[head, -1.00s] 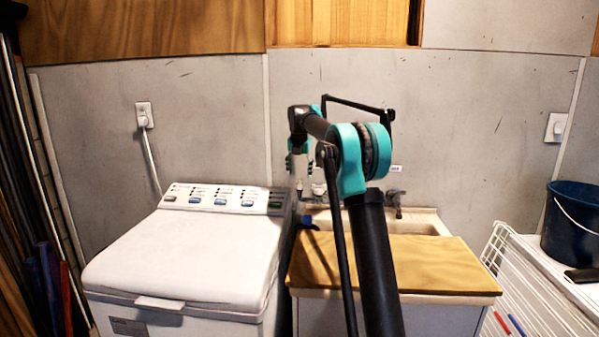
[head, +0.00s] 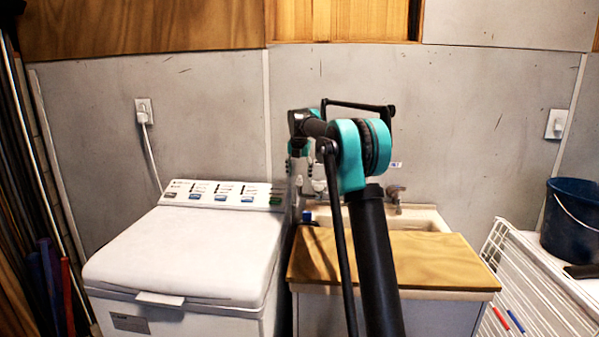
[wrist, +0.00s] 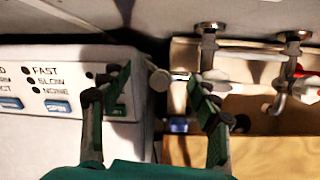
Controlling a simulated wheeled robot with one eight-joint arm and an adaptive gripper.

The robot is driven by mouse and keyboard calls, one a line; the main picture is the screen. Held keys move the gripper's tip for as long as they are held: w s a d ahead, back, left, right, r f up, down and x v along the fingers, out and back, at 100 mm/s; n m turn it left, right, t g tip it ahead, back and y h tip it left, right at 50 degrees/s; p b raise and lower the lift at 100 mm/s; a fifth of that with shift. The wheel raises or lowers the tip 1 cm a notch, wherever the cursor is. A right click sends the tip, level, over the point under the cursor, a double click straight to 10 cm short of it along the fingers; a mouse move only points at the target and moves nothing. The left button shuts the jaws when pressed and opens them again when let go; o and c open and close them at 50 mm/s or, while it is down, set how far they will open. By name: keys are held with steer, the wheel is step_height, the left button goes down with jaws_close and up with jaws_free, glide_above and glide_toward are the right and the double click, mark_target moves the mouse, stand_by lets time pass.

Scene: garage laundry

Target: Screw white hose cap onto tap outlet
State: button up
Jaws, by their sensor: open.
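My gripper (wrist: 160,84) is open, with its two green-and-grey fingers apart above the gap between the washing machine and the sink. A second tap (wrist: 293,45) stands farther right and also shows in the head view (head: 396,195). My arm hides much of the first tap in the head view.
The washing machine (head: 180,258) is at left, its control panel (wrist: 50,75) close to the left finger. A wooden board (head: 430,262) covers the sink's front. A dark bucket (head: 572,225) stands at right.

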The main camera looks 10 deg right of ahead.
steer(key=shift+f, duration=0.95)
steer(key=shift+c, duration=0.4)
jaws_close()
steer(key=shift+a, duration=0.2)
stand_by(0.9)
steer(key=m+h, duration=0.1)
steer(key=m, duration=0.2)
steer(key=shift+a+m, duration=0.1)
steer(key=shift+m, duration=0.3)
steer(key=shift+m+g+h, duration=0.4)
steer(key=shift+m, duration=0.6)
